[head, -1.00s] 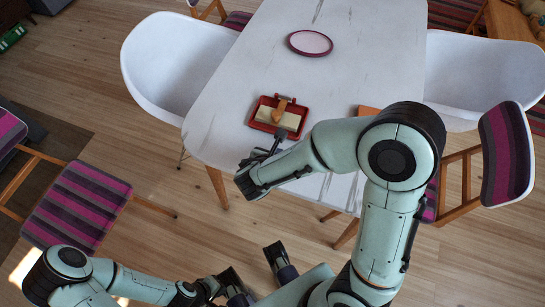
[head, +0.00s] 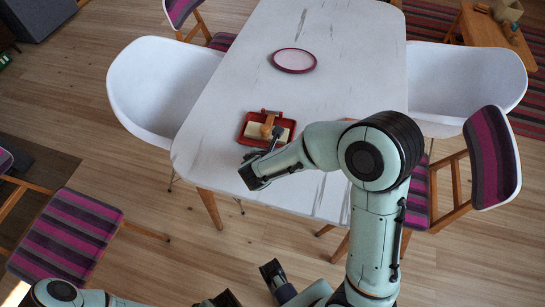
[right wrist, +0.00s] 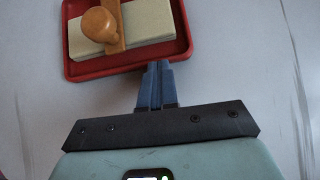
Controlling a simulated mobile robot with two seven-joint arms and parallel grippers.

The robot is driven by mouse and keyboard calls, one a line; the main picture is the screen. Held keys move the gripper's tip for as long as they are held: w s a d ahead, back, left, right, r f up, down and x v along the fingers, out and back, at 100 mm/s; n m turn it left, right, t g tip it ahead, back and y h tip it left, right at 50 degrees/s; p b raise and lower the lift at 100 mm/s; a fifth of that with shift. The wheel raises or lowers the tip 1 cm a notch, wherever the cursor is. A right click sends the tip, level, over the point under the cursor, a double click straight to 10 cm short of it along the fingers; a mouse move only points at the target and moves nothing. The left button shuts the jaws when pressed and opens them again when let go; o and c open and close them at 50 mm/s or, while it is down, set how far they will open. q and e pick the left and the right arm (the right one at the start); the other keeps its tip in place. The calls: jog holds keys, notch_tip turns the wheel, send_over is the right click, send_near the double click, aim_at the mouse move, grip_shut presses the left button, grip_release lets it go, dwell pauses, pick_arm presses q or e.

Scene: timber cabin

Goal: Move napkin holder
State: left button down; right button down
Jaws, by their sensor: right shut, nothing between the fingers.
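The napkin holder (head: 246,139) is a red tray with pale napkins and a wooden knobbed bar across them. It sits near the front edge of the white table (head: 340,90). In the right wrist view the napkin holder (right wrist: 75,72) is at the top, partly cut off by the frame. My right gripper (head: 278,133) is at the tray's near right side; its shut, empty fingers (right wrist: 157,68) point at the tray's near rim in the wrist view. I cannot tell whether they touch it. My left gripper (head: 228,298) is low at the bottom edge, mostly cut off.
A pink-rimmed plate (head: 294,60) lies farther back on the table. White chairs stand at the left (head: 150,90) and right (head: 465,85). Striped chairs stand at the lower left (head: 65,235) and right (head: 492,155). The tabletop between plate and napkin holder is clear.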

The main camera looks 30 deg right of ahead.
jog(key=w+d+p, duration=0.1)
jog(key=w+d, duration=0.2)
jog(key=d, duration=0.1)
jog(key=w+d+p, duration=0.1)
jog(key=w+d, duration=0.3)
jog(key=d, duration=0.1)
jog(key=w+d+p, duration=0.1)
jog(key=w+d, duration=0.3)
jog(key=shift+w+d, duration=0.25)
jog(key=shift+d, duration=0.05)
jog(key=shift+a, duration=0.1)
